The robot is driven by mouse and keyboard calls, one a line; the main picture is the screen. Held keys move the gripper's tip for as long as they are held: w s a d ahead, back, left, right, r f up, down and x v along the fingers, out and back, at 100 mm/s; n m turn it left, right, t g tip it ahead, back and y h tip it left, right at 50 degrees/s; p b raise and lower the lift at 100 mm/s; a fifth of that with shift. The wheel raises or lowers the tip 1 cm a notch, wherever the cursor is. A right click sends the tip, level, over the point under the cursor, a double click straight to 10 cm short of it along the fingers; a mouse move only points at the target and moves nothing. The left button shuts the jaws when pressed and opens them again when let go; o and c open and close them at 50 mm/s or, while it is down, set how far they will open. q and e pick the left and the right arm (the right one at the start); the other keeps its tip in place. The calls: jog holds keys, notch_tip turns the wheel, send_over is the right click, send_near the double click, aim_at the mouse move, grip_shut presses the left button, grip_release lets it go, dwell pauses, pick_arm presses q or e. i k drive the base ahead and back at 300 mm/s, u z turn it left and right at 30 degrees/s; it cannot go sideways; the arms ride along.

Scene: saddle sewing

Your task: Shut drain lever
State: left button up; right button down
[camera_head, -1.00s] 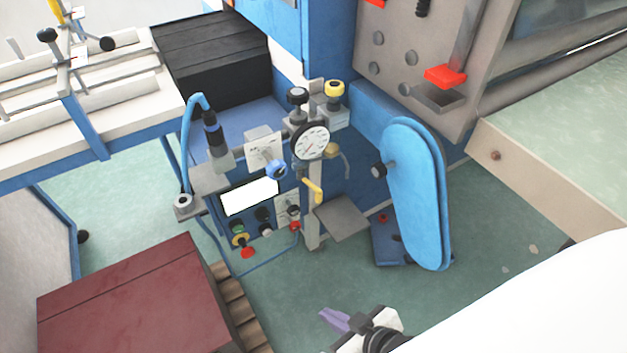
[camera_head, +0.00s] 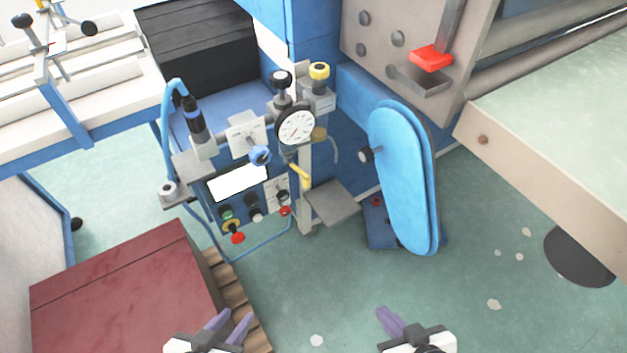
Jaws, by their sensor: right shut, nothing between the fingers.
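A small yellow lever (camera_head: 300,175) hangs at a slant on the vertical grey pipe below the round dial gauge (camera_head: 296,124); it looks like the drain lever. My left gripper (camera_head: 237,316) is low in the view, over the edge of the dark red box. Its two purple fingers show with a gap between the tips, and nothing is in it. My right gripper (camera_head: 388,314) is low in the view to the right, over the green floor; its fingers are together and empty. Both are well apart from the lever.
A control panel with a white screen (camera_head: 238,183) and several knobs stands left of the pipe. A grey plate (camera_head: 332,203) juts out to its right, beside a blue padded board (camera_head: 402,178). The dark red box (camera_head: 120,290) fills the lower left. Floor between the grippers is clear.

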aim_at(306, 178)
jog(key=u, duration=0.75)
jog(key=k, duration=0.95)
jog(key=z, duration=1.45)
jog(key=i, duration=0.5)
jog(key=u, duration=0.05)
